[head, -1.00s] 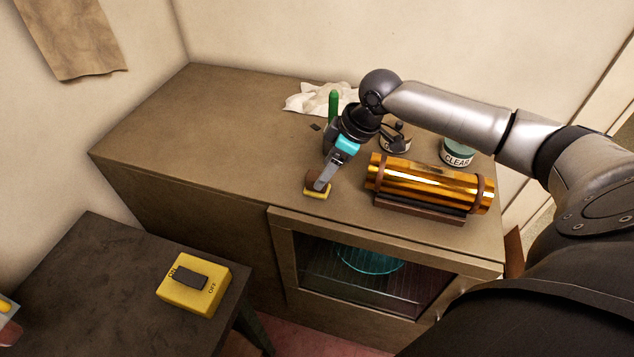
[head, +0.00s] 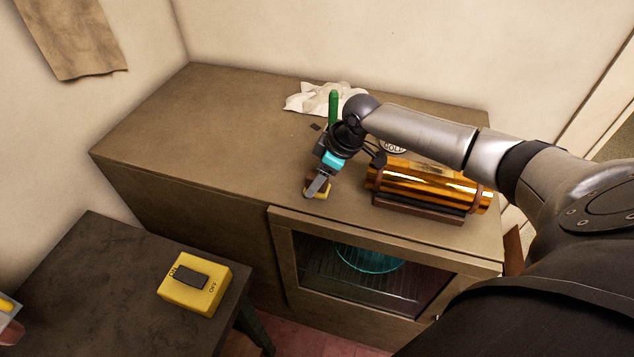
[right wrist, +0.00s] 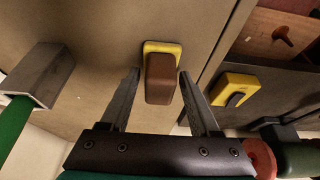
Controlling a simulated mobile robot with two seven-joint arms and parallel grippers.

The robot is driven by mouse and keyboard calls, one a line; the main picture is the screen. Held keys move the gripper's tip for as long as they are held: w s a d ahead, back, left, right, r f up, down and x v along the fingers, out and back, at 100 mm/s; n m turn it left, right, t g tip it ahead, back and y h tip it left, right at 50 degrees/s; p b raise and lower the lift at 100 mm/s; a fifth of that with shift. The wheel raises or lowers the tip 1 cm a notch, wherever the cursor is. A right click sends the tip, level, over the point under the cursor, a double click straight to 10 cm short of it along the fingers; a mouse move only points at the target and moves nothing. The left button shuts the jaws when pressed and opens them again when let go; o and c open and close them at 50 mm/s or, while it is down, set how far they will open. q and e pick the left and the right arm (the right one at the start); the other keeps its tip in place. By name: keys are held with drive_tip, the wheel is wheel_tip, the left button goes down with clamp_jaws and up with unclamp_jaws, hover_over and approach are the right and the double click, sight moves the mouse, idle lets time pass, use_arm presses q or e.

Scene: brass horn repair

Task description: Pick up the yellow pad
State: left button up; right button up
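The yellow pad (head: 322,196) lies on the brown cabinet top near its front edge, with a brown block-shaped grip on it. In the right wrist view the pad (right wrist: 162,47) shows as a yellow rim behind the brown grip (right wrist: 160,80). My right gripper (head: 314,190) is over the pad, reaching down at a tilt. In the right wrist view its two fingers (right wrist: 159,74) are apart, one on each side of the brown grip, with gaps showing. My arm hides part of the cabinet top.
A shiny brass tube (head: 425,185) rests on a cradle right of the pad. A green handle (head: 333,108) stands close behind my right gripper. A white cloth (head: 312,98) lies at the back. A yellow switch box (head: 194,284) sits on the lower dark table. The cabinet top's left is clear.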

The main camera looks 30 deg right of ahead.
sight(316, 174)
clamp_jaws()
drive_tip(key=shift+r, duration=0.15)
wheel_tip(316, 174, up, 20)
idle(0.7)
drive_tip(key=shift+c, duration=0.8)
unclamp_jaws()
drive_tip(key=c, duration=0.6)
drive_tip(key=shift+c, duration=0.2)
